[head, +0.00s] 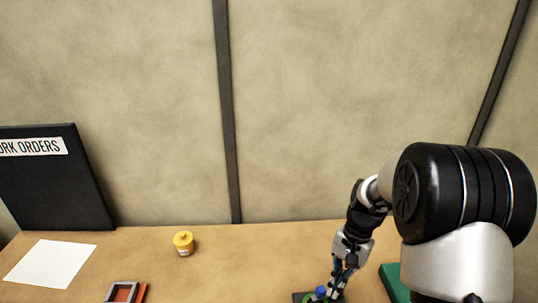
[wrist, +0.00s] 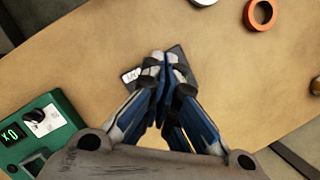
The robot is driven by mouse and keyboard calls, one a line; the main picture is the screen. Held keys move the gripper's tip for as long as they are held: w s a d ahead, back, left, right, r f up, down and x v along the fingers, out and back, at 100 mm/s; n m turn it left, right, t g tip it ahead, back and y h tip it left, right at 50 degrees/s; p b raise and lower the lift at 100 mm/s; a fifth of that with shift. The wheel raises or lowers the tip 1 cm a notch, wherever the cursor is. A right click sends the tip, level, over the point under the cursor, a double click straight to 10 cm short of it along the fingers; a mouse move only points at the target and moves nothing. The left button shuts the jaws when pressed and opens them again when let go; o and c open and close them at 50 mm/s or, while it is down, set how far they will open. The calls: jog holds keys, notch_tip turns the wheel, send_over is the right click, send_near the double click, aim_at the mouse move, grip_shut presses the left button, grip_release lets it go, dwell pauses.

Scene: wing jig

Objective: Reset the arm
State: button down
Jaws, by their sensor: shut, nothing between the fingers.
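My gripper (wrist: 163,62) points down at the table in the wrist view, its blue-sided fingers shut together with nothing between them. Its tips are over a small dark plate (wrist: 186,72) and partly hide it; I cannot tell whether they touch it. In the head view my gripper (head: 337,288) is low over the wooden table (head: 230,270), at the bottom edge of the picture. Beside the fingertips there are a small blue piece (head: 320,291) and a bit of green, on a dark base (head: 299,297) cut off by the frame.
A green device (wrist: 40,130) with a display and knob stands left in the wrist view. An orange ring (wrist: 262,14) lies at the top. In the head view are a yellow pot (head: 183,243), a red-and-grey tray (head: 124,292), white paper (head: 50,264) and a black board (head: 50,190).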

jog(key=s+a+r+n+t+h+b, duration=0.1)
jog(key=s+a+r+n+t+b, duration=0.2)
jog(key=s+r, duration=0.55)
jog(key=s+r+n+t+h+b, duration=0.1)
jog(key=s+n+t+b, duration=0.3)
jog(key=s, duration=0.7)
jog(key=shift+b+v, duration=0.35)
jog(key=shift+v, duration=0.45)
jog(key=shift+s+a+f, duration=0.1)
